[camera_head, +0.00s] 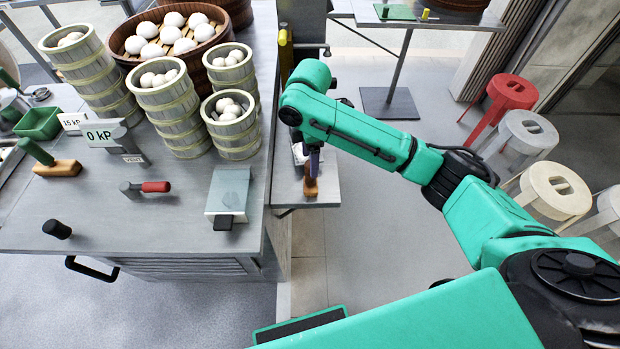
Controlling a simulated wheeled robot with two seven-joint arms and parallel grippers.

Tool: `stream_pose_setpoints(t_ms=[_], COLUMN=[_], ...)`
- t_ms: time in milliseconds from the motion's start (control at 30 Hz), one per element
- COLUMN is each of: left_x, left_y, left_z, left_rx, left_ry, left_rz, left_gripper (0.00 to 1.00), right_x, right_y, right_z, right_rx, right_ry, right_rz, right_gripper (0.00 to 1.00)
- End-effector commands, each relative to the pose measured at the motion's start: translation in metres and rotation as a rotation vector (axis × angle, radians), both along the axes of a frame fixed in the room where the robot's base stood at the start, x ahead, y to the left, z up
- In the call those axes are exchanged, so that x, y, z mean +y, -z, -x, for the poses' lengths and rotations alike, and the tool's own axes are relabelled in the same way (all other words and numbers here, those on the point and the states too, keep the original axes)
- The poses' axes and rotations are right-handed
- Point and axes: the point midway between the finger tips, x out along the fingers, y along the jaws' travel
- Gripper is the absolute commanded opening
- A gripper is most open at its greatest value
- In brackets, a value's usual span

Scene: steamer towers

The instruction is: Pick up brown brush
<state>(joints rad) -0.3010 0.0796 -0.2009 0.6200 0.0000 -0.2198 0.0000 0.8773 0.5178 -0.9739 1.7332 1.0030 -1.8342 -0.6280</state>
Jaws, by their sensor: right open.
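My right gripper (313,152) hangs down over a small grey side table, with my green arm reaching in from the right. It is open, and the wrist hides much of it from above. A small orange-brown block (310,187), which looks like the base of a brush, stands on the side table directly below the gripper. A purple upright part, perhaps its handle, shows just above it; I cannot tell whether the fingers touch it. Another brush with a brown block (60,170) and green handle lies on the main counter at the left. My left gripper is out of view.
The grey counter (180,225) holds several steamer towers (175,112), a large basket of buns (125,30), a red-handled tool (150,187), a flat grey device (228,192) and a 0 kP sign (103,133). Stools (555,190) stand at right; the floor between is clear.

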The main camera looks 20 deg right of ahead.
Motion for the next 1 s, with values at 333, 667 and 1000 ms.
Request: stream_pose_setpoints(t_ms=[333, 667, 1000], left_x=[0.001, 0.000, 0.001], left_y=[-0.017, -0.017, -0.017], left_z=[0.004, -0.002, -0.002], left_rx=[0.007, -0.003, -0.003], left_ry=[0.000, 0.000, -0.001], left_rz=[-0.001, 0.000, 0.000], left_gripper=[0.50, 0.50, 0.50], right_x=[-0.001, -0.001, -0.001], right_y=[0.056, 0.081, 0.080], right_z=[0.005, 0.004, 0.003], right_rx=[0.003, -0.003, -0.004], right_ry=[0.002, 0.001, 0.001], right_rz=[0.001, 0.000, -0.001], right_gripper=[0.72, 0.72, 0.00])
